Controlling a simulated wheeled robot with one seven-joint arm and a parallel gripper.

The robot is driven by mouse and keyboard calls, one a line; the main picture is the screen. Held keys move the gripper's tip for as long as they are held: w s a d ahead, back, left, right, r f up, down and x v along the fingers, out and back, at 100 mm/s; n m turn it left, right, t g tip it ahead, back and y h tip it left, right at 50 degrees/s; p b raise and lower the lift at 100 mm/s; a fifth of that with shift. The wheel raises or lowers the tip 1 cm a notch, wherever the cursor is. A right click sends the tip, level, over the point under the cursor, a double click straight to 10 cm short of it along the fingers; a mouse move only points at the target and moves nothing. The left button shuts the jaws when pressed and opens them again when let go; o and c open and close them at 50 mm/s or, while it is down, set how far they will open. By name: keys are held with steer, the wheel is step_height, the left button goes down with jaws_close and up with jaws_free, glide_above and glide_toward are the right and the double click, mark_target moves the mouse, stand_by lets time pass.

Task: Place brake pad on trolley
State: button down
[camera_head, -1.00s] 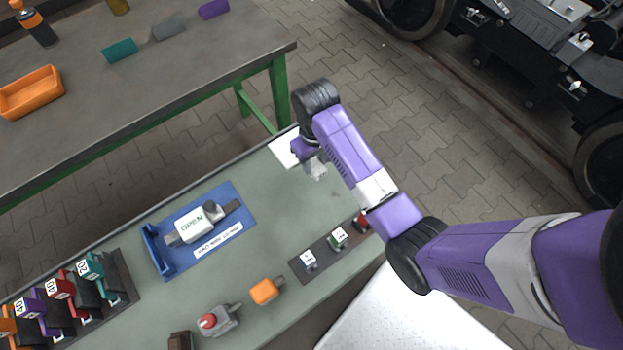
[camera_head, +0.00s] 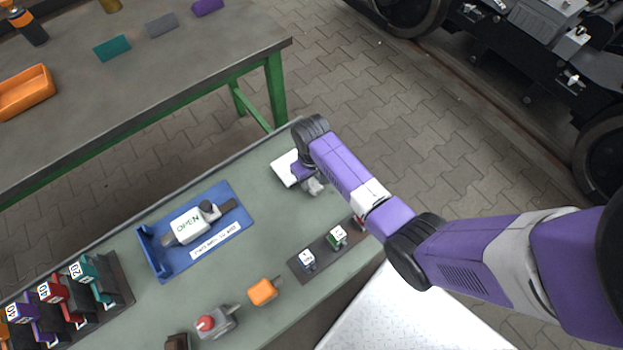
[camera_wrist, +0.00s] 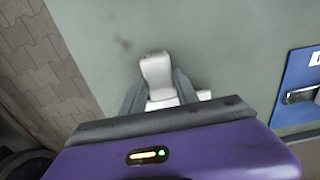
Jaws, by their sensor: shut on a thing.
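The trolley (camera_head: 262,215) has a green top and lies under my arm. My gripper (camera_head: 312,184) is over its far right part. In the wrist view my gripper (camera_wrist: 158,90) is shut on a light grey piece, the brake pad (camera_wrist: 157,70), which sticks out past the dark fingers. The rest of the pad is hidden by the purple gripper body. A flat white piece (camera_head: 284,167) shows just left of the gripper in the head view; I cannot tell if it belongs to the pad. Whether the pad touches the trolley top is unclear.
A blue tray (camera_head: 155,262) with a white device lies on the trolley at left. A dark strip (camera_head: 325,248) with small blocks, an orange block (camera_head: 263,291) and a red-button box (camera_head: 215,321) are nearer. The trolley top between tray and gripper is clear.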

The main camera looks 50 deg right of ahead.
steer(key=shift+f, duration=0.1)
steer(key=c, duration=0.9)
jaws_free()
